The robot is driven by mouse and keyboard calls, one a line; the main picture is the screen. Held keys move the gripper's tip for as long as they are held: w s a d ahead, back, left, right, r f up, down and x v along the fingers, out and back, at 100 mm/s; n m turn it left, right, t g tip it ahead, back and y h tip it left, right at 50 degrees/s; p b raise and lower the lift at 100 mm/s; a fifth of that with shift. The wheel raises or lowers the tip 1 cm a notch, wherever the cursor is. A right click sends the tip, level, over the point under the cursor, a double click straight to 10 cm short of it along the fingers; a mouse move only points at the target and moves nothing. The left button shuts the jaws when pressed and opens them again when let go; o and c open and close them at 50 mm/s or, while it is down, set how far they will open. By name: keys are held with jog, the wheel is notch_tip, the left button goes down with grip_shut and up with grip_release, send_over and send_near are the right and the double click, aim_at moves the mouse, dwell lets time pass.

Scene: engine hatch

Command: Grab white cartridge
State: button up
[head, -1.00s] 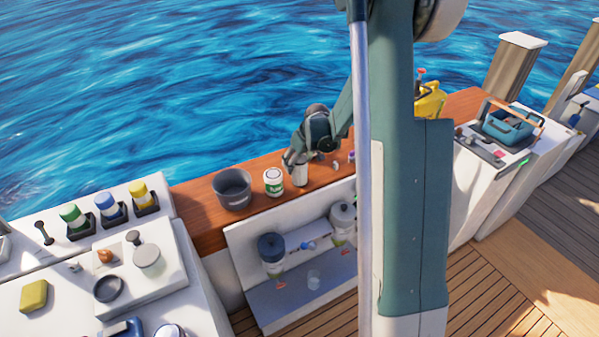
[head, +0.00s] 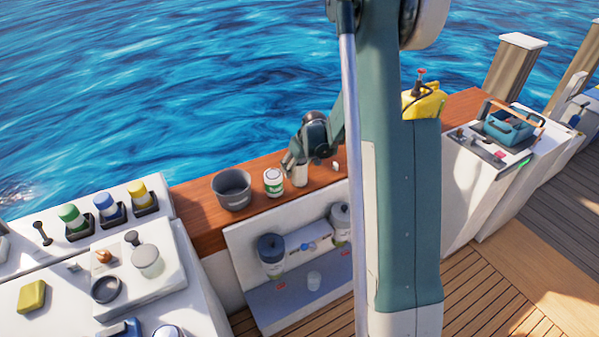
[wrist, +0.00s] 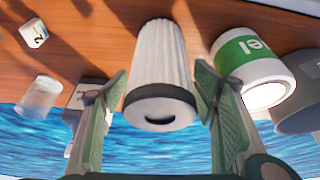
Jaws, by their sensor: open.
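The white cartridge (wrist: 159,65) is a ribbed white cylinder with a dark end ring, on the wooden ledge. In the wrist view it lies between the two spread fingers of my gripper (wrist: 163,100), with a gap visible on each side. My gripper is open. In the head view the cartridge (head: 300,174) is small and partly covered by my gripper (head: 293,160), which reaches it from above and behind.
A white can with a green label (head: 273,182) stands close beside the cartridge, with a grey bucket (head: 233,190) further left. A small white block (wrist: 34,33) and a translucent cup (wrist: 41,94) are on the other side. Water lies beyond the ledge (head: 195,208).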

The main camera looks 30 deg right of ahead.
jog(key=c, duration=1)
jog(key=shift+c, duration=0.2)
jog(key=shift+r+p, duration=0.85)
jog(key=shift+r, duration=4.15)
